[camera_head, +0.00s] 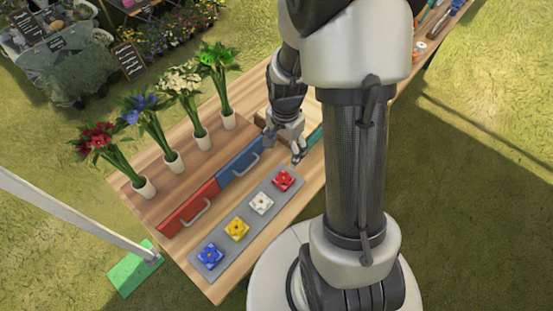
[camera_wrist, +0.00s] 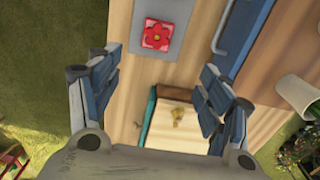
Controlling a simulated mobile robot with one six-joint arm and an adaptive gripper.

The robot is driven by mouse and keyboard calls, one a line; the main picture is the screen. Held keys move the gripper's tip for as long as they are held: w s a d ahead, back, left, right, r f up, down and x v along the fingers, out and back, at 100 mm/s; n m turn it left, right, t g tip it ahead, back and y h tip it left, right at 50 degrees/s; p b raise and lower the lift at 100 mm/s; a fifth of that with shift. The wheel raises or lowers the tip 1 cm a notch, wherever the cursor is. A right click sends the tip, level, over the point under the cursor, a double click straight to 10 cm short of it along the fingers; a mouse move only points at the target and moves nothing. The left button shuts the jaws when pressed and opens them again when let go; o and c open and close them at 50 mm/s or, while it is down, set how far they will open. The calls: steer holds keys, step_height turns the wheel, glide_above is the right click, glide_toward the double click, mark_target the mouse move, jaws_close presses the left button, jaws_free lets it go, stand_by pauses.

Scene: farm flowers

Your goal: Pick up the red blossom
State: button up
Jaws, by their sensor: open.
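The red blossom (camera_head: 284,180) sits on a square red base at the right end of a grey tray (camera_head: 248,217) in the head view. It also shows near the top middle of the wrist view (camera_wrist: 158,34), bright red on a pinkish base. My gripper (camera_head: 285,150) is over the table, a little beyond and above the red blossom. In the wrist view my gripper (camera_wrist: 162,62) has its fingers wide apart with nothing between them. The red blossom shows ahead of the fingertips there, apart from them.
White (camera_head: 261,203), yellow (camera_head: 237,229) and blue (camera_head: 210,256) blossoms share the tray. Red (camera_head: 188,208) and blue (camera_head: 240,160) drawer fronts with handles lie beside it. Several potted bouquets line the far edge, including red flowers (camera_head: 97,138). A teal-edged box (camera_wrist: 150,118) lies below the tray in the wrist view.

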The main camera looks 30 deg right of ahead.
mark_target(284, 179)
steer(key=f+b, duration=0.1)
steer(key=f, duration=0.4)
steer(key=f+b, duration=0.2)
steer(key=f, duration=0.4)
steer(key=f+b, duration=0.2)
steer(key=f, duration=0.3)
steer(key=shift+s+f, duration=0.25)
steer(key=shift+f, duration=0.1)
steer(key=shift+r, duration=0.1)
steer(key=shift+c, duration=0.4)
steer(key=c, duration=1)
steer(key=shift+r, duration=0.1)
